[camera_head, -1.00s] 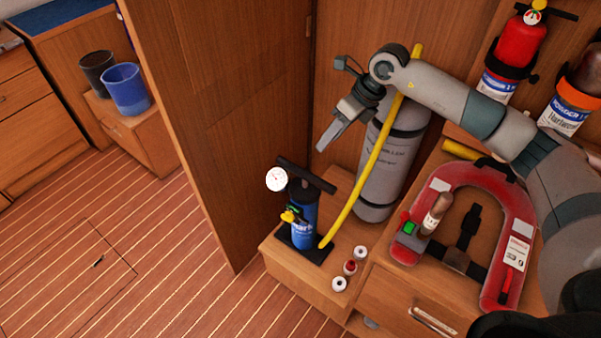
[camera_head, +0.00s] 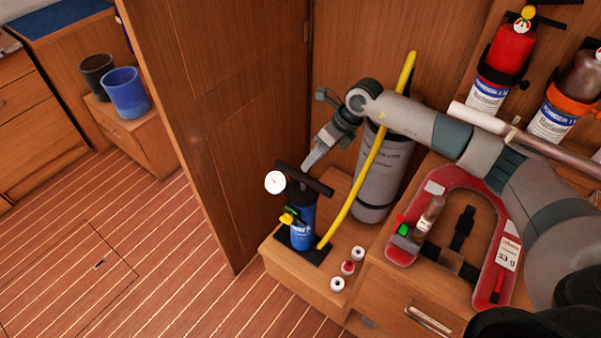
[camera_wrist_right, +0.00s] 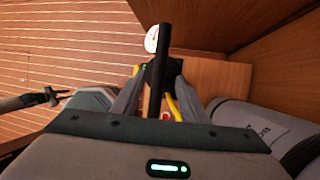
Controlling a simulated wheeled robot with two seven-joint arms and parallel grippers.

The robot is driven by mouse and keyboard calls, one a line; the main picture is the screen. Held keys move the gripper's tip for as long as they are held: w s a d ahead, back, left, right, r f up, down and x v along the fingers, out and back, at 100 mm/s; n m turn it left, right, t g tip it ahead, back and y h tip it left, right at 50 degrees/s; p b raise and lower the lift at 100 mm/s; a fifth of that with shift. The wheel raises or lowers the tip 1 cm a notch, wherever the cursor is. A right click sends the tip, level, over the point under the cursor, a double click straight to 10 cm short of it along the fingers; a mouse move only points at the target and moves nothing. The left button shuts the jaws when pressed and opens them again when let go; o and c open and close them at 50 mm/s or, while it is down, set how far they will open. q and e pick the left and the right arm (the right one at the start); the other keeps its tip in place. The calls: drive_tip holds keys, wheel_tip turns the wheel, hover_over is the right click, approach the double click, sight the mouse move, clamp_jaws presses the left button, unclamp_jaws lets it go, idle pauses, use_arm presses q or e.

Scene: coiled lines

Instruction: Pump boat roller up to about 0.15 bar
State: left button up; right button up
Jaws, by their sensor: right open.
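The blue hand pump (camera_head: 303,225) stands upright on the low wooden ledge. Its black T-handle (camera_head: 305,180) is on top, and the round white gauge (camera_head: 275,182) is at its left. A yellow hose (camera_head: 369,165) runs from the pump base up past the grey boat roller (camera_head: 385,175), which stands upright behind. My right gripper (camera_head: 308,164) is open just above the handle. In the right wrist view the black handle bar (camera_wrist_right: 164,60) lies between the spread fingers (camera_wrist_right: 150,95); contact cannot be told. The gauge (camera_wrist_right: 152,39) also shows there, its reading too small.
Several small round-topped pieces (camera_head: 347,268) stand on the ledge beside the pump. A red horseshoe-shaped piece (camera_head: 408,240) lies on the locker to the right. A wooden panel (camera_head: 215,140) rises left of the pump; floor beyond is clear.

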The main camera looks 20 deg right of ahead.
sight(302, 174)
drive_tip(key=p+x, duration=0.2)
drive_tip(key=x, duration=0.8)
drive_tip(key=shift+r, duration=0.1)
clamp_jaws()
